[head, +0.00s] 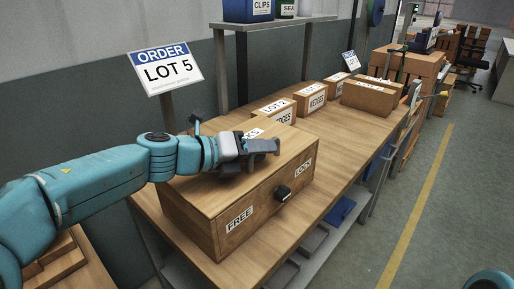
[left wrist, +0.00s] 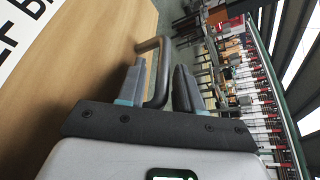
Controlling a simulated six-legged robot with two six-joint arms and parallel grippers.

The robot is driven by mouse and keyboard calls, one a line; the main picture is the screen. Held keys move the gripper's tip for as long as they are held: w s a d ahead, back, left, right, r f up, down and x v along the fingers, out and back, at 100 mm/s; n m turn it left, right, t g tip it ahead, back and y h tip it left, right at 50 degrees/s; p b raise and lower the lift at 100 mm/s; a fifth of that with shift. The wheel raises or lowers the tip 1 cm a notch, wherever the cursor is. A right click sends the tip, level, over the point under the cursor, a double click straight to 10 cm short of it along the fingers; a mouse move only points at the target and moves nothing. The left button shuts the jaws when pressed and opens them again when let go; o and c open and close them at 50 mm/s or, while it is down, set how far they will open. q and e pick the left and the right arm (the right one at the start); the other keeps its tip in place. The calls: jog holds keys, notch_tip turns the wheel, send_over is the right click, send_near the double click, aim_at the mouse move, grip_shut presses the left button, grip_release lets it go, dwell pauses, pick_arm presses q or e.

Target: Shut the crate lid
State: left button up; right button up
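The wooden crate (head: 200,228) stands on the workbench, with FREE and LOCK labels on its front. Its lid (head: 210,188) lies across the top and looks flat; I cannot tell whether a small gap remains at its edge. A black latch knob (head: 283,193) sits on the front between the labels. My left gripper (head: 277,146) is over the lid, near its far right part. In the left wrist view, a grey bar handle (left wrist: 160,75) passes between the parted fingers (left wrist: 160,88) of this gripper, with room beside it. My right gripper does not show.
An ORDER LOT 5 sign (head: 166,68) stands behind the crate. Several smaller labelled boxes (head: 311,97) line the bench (head: 335,160) further back. A shelf (head: 272,23) is above. Bare bench top lies right of the crate, and the floor aisle is clear.

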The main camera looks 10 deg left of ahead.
pick_arm(q)
jog(key=shift+s+d+f, duration=0.15)
jog(key=shift+d+f, duration=0.05)
jog(key=shift+a, duration=0.1)
jog(key=shift+r, duration=0.15)
jog(key=shift+a+r, duration=0.1)
jog(key=shift+a, duration=0.05)
jog(key=p+v, duration=0.1)
jog(key=v, duration=1.4)
jog(key=shift+s+a, duration=0.1)
jog(key=shift+s+a+r, duration=0.1)
jog(key=shift+s+a, duration=0.1)
jog(key=shift+s, duration=0.05)
